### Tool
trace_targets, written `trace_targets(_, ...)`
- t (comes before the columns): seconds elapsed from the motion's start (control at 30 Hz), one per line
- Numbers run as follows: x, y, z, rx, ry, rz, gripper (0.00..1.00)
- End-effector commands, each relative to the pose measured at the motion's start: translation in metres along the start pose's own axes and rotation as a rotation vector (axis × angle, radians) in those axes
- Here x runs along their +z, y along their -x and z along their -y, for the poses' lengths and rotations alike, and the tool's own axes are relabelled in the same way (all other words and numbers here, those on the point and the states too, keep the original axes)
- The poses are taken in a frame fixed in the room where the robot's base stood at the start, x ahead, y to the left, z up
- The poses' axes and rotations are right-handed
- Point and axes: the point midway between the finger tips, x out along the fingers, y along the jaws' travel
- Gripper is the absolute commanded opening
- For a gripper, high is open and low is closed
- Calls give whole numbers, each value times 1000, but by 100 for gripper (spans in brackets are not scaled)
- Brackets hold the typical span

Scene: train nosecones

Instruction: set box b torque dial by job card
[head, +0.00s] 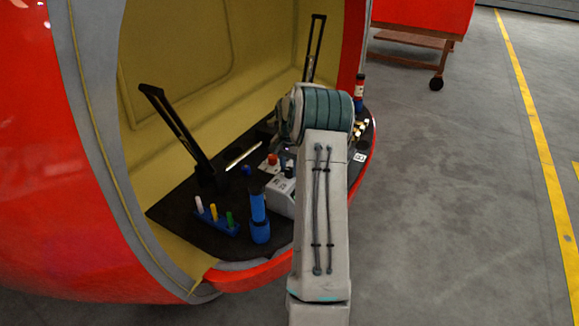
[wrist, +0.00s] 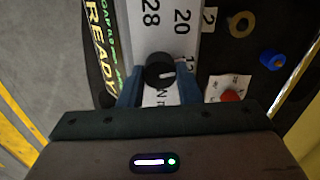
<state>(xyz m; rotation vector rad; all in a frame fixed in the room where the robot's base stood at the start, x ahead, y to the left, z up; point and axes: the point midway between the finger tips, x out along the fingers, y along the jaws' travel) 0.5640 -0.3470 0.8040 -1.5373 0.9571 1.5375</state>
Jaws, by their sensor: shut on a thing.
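In the wrist view, a white box face (wrist: 190,45) carries the printed numbers 28, 20 and 12. A black round dial (wrist: 158,66) with a white pointer mark sits on it; the mark points to the lower right in the picture. My gripper (wrist: 160,82) is shut on the dial, one blue finger on each side. Lettering below the dial is partly covered by the fingers. In the head view my arm hides the gripper and the dial. A white box (head: 281,196) shows partly, left of my arm. I cannot read a box letter or a job card.
A blue torch-like cylinder (head: 259,215) and a blue rack of coloured pens (head: 214,213) stand on the black mat (head: 178,213). Black upright handles rise behind. The wrist view shows a red button (wrist: 230,96), a blue knob (wrist: 272,60) and a brass ring (wrist: 241,24).

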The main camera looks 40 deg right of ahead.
Motion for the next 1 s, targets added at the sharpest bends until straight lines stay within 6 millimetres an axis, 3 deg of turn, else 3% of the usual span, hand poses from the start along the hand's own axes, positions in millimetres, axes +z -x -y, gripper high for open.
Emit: trace_targets(1.0,1,1,2,-1,958,-1,8)
